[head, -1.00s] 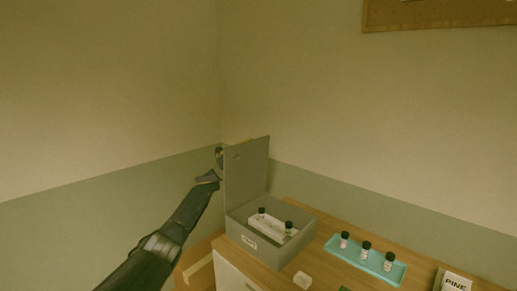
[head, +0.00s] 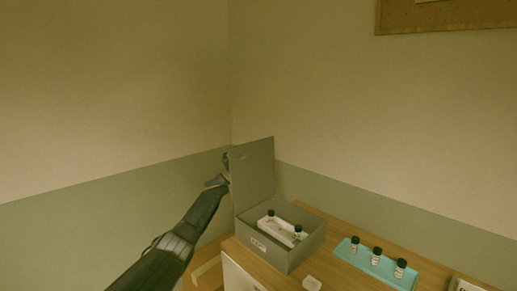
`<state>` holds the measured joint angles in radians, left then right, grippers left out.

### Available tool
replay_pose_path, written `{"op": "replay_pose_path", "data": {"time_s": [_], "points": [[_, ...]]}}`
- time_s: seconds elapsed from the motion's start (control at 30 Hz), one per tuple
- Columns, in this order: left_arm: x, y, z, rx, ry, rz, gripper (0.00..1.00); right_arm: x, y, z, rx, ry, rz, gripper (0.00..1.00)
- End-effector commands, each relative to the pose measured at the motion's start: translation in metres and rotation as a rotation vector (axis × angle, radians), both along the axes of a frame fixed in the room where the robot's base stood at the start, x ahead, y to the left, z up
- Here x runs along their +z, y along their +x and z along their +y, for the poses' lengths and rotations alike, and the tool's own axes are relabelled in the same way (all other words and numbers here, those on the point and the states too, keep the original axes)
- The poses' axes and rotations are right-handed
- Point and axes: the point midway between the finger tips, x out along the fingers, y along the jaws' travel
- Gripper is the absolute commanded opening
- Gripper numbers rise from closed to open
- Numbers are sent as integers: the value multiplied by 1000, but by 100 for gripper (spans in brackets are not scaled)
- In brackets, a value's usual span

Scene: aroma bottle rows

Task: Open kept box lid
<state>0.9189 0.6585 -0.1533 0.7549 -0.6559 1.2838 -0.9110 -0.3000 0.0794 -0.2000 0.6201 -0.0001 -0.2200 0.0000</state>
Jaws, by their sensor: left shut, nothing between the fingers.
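The grey box (head: 290,261) stands on the wooden cabinet top with a small white label on its front. Its lid (head: 253,171) is up, standing near vertical at the box's left rear side. Inside the box is a white tray (head: 273,229) with two dark-capped bottles (head: 298,231). My left gripper (head: 226,168) is at the lid's left edge, partly hidden behind the lid, shut and empty. I cannot tell whether it touches the lid. My right gripper is not in view.
A teal tray (head: 345,256) with three dark-capped bottles (head: 376,256) sits right of the box. A small white block (head: 312,283) lies in front of the box. Walls meet in a corner behind the cabinet. A corkboard (head: 440,14) hangs upper right.

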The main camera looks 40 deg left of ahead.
Motion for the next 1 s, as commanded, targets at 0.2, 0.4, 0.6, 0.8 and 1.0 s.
{"op": "replay_pose_path", "data": {"time_s": [0.2, 0.4, 0.6, 0.8, 1.0], "points": [[6, -1, 0, 1, -2, -10, 14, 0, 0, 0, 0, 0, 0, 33], [6, -1, 0, 0, -2, -11, 37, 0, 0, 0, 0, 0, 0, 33], [3, 0, 0, 0, -1, -5, 46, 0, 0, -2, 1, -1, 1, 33], [0, -2, 2, 1, 0, -3, 46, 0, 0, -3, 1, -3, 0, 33], [-17, -15, 13, 1, -1, 0, 46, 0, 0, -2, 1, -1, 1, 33]]}}
